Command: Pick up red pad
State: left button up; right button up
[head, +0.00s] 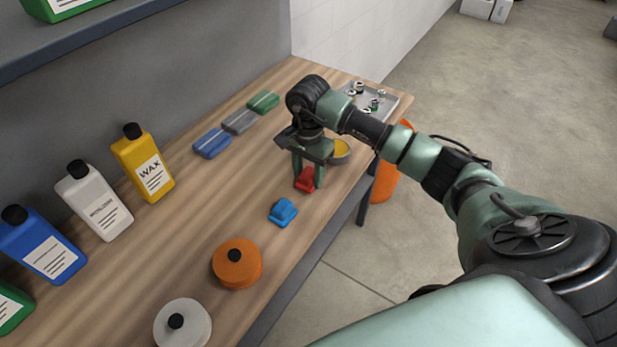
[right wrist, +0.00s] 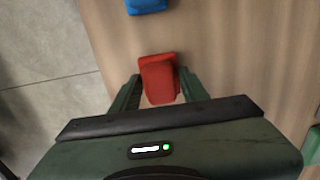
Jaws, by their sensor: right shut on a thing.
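My left gripper is in neither view.
A blue pad (head: 283,212) lies close by, also in the right wrist view (right wrist: 146,5). An orange disc (head: 237,265) and a white disc (head: 183,325) lie nearer. A yellow-filled bowl (head: 341,151) and a tray (head: 381,101) stand beyond. Bottles line the wall side.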

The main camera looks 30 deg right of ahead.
notch_tip(320, 180, up, 10)
jog(key=b, duration=0.2)
jog(key=shift+w+r+b, duration=0.1)
jog(key=shift+r+b, duration=0.05)
jog(key=shift+b, duration=0.25)
notch_tip(320, 180, up, 9)
send_over(308, 172)
jog(key=shift+f+p, duration=0.2)
jog(key=shift+p, duration=0.2)
